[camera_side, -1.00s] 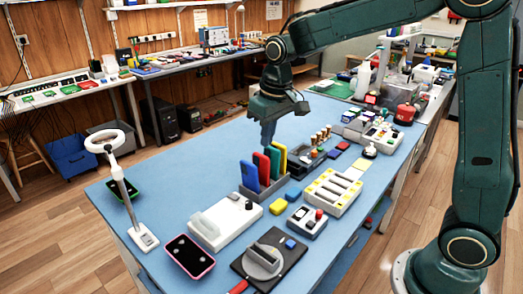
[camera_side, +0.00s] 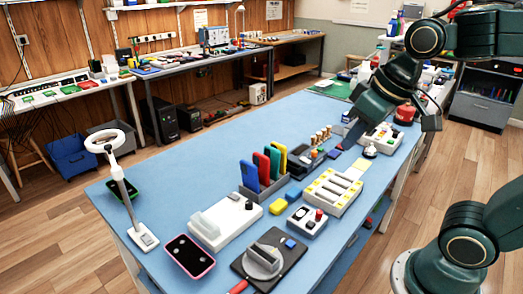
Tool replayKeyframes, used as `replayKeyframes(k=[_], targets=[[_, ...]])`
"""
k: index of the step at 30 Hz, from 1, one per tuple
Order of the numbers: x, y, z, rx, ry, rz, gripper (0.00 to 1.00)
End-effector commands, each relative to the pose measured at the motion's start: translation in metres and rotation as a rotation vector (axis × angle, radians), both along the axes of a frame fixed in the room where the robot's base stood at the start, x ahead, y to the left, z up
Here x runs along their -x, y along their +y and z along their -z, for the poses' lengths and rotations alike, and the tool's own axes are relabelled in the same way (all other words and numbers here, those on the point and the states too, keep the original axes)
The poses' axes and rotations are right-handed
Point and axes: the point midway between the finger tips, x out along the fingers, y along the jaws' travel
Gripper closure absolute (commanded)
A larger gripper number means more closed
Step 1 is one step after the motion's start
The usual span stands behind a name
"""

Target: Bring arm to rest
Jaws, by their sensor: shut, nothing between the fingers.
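My gripper (camera_side: 347,144) is at the right side of the blue bench, pointing down and to the left. It is shut and empty, above the bench beyond the upright phones. The rest of my arm folds back to the right. A blue phone (camera_side: 249,177), a red phone (camera_side: 261,168), a green phone (camera_side: 272,160) and a yellow phone (camera_side: 281,156) stand upright in a grey rack (camera_side: 268,189). A pink-edged phone (camera_side: 189,256) lies flat at the front left. A green-edged phone (camera_side: 122,190) lies behind the ring lamp.
The ring lamp (camera_side: 122,188) stands at the bench's left edge. A white device (camera_side: 225,221), a black pad with a round grey fixture (camera_side: 264,262), and a cream tray (camera_side: 332,191) fill the front and middle. The bench's back left is clear.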

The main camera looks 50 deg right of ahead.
Motion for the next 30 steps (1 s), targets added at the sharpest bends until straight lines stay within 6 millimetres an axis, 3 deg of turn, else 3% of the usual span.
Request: replayKeyframes(k=[3,10,30], targets=[[0.023,-0.001,0.004,0.001,-0.032,0.0,1.0],[0.049,-0.001,0.013,0.002,-0.068,0.0,1.0],[0.054,-0.001,0.015,0.002,-0.076,0.0,1.0]])
